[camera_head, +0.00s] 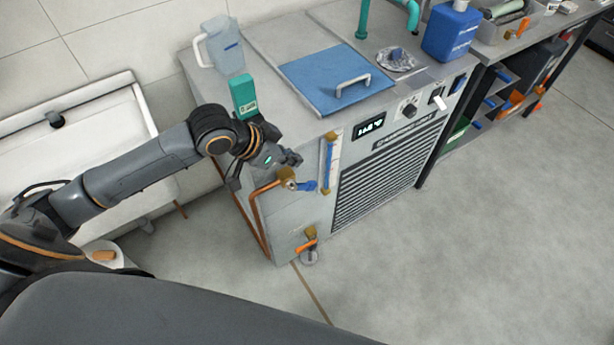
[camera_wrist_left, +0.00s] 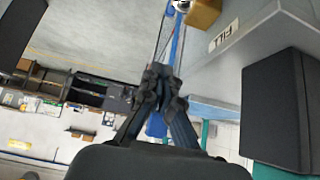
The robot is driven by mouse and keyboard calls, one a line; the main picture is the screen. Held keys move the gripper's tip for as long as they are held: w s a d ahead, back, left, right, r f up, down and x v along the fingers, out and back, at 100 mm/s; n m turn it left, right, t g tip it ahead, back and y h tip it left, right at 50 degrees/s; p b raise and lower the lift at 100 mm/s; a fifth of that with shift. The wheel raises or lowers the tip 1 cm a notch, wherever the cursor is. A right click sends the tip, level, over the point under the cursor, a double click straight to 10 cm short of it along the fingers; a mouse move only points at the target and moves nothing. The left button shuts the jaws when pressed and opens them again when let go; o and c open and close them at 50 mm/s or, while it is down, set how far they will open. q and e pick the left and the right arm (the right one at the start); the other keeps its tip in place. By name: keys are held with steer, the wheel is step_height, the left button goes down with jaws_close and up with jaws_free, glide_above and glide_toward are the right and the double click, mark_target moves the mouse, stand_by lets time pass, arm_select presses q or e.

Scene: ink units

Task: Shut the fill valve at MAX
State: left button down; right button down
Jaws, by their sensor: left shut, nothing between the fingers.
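The fill valve (camera_head: 288,177) is a brass body with a blue lever (camera_head: 304,186), on the front of the grey cabinet above a copper pipe. A sight tube (camera_head: 327,163) with blue in it and a pale scale stands just right of it; I cannot read the MAX mark. My left gripper (camera_head: 292,158) is shut and empty, just above the valve and apart from the tube. In the left wrist view its closed fingertips (camera_wrist_left: 161,84) lie below the FILL label (camera_wrist_left: 223,37); the fingers partly hide what is behind them. My right gripper is not in view.
A lower valve with an orange lever (camera_head: 306,244) sits near the floor. A teal box (camera_head: 243,96), a clear jug (camera_head: 222,47) and a blue lid (camera_head: 338,80) are on the cabinet top. A white basin (camera_head: 60,150) stands left. Floor in front is clear.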

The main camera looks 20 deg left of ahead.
arm_select(q)
steer(key=shift+f, duration=0.1)
glide_above(307, 184)
steer(key=w+d, duration=0.2)
step_height(307, 184, down, 8)
steer(key=shift+w+a+r, duration=0.1)
steer(key=shift+a, duration=0.05)
steer(key=shift+s+a+f+p, duration=0.15)
steer(key=shift+s+a+f, duration=0.2)
steer(key=shift+f, duration=0.2)
steer(key=shift+s+a+f+p, duration=0.15)
steer(key=shift+s+a+f, duration=0.1)
steer(key=shift+s+f, duration=0.2)
steer(key=shift+s+a+f, duration=0.3)
steer(key=shift+f, duration=0.25)
